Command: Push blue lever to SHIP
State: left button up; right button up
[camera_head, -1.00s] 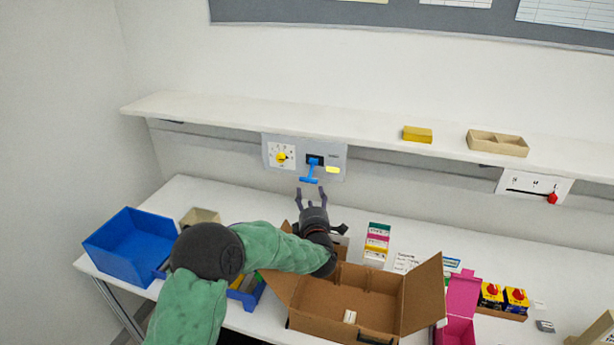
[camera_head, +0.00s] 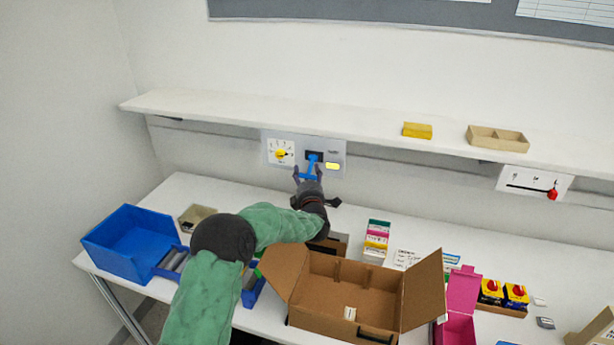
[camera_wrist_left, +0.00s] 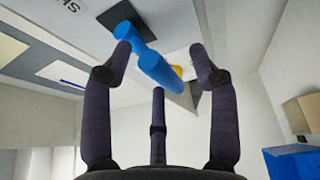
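The blue lever (camera_head: 313,164) sticks out of a dark slot in the grey wall panel (camera_head: 271,146) under the shelf. It has a crossbar handle and also shows in the left wrist view (camera_wrist_left: 158,68). My left gripper (camera_head: 308,172) is at the lever, its fingers spread open around the handle's crossbar. In the left wrist view the fingers (camera_wrist_left: 160,70) stand apart with the blue bar between and beyond their tips; whether they touch it I cannot tell. Lettering that seems to end in "HS" is partly seen upside down on the panel. My right gripper is not in view.
The white shelf (camera_head: 230,112) runs just above. Below on the table are an open cardboard box (camera_head: 345,295), a blue bin (camera_head: 130,243) and small cartons (camera_head: 376,241). A red-knobbed slider (camera_head: 552,194) is at right.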

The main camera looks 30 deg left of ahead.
pick_arm(q)
jog(key=shift+d, duration=0.1)
grip_shut()
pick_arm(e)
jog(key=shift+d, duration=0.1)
pick_arm(q)
jog(key=shift+r, duration=0.1)
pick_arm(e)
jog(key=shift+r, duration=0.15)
